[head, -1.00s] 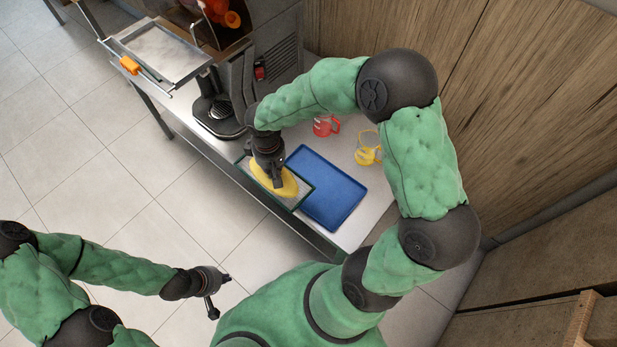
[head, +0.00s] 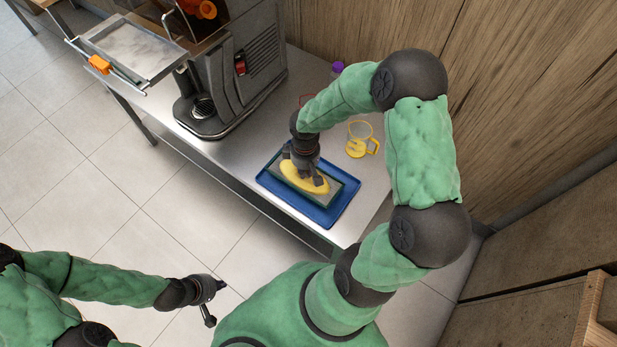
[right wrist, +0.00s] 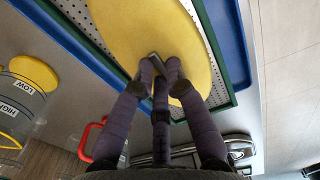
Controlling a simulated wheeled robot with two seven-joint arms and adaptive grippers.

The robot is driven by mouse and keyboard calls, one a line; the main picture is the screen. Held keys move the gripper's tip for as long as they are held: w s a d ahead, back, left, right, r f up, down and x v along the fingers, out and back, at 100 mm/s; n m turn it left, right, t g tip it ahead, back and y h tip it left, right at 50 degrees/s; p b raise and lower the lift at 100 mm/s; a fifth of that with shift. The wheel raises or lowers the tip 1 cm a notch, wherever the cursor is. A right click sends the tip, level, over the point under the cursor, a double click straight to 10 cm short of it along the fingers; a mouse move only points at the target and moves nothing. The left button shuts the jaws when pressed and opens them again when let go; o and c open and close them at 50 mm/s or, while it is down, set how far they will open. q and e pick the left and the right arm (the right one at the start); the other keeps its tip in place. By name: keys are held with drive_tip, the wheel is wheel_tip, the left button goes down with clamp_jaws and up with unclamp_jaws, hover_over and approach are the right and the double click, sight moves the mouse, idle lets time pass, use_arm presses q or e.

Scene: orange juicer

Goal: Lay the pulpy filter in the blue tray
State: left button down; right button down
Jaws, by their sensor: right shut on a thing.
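The pulpy filter is a perforated plate with a dark green rim and an oval of yellow pulp (head: 303,178) on top. It is over the blue tray (head: 323,216), inside its outline in the head view. I cannot tell whether it touches the tray floor. My right gripper (head: 304,171) is above the pulp; in the right wrist view its fingers (right wrist: 160,66) close together at a small grey piece in the yellow pulp (right wrist: 150,30), shut on the filter. The tray's blue rim (right wrist: 228,40) shows past the filter there. My left gripper (head: 216,303) is open and empty over the floor.
The juicer (head: 225,85) stands on the steel counter (head: 285,125) left of the tray. A clear jug with a yellow handle (head: 361,140) stands behind the tray, and a red-handled jug (right wrist: 90,138) is near my right gripper. A wooden wall closes the back.

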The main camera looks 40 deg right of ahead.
sight(308, 176)
drive_tip(key=shift+d+f, duration=0.3)
drive_tip(key=shift+f, duration=0.05)
drive_tip(key=shift+d+f+b, duration=0.15)
drive_tip(key=shift+f+b, duration=0.4)
drive_tip(key=shift+f, duration=0.35)
drive_tip(key=shift+d+f+b, duration=0.15)
drive_tip(key=shift+f+b, duration=0.4)
drive_tip(key=shift+f, duration=0.3)
drive_tip(key=shift+f, duration=0.15)
drive_tip(key=c, duration=1.3)
unclamp_jaws()
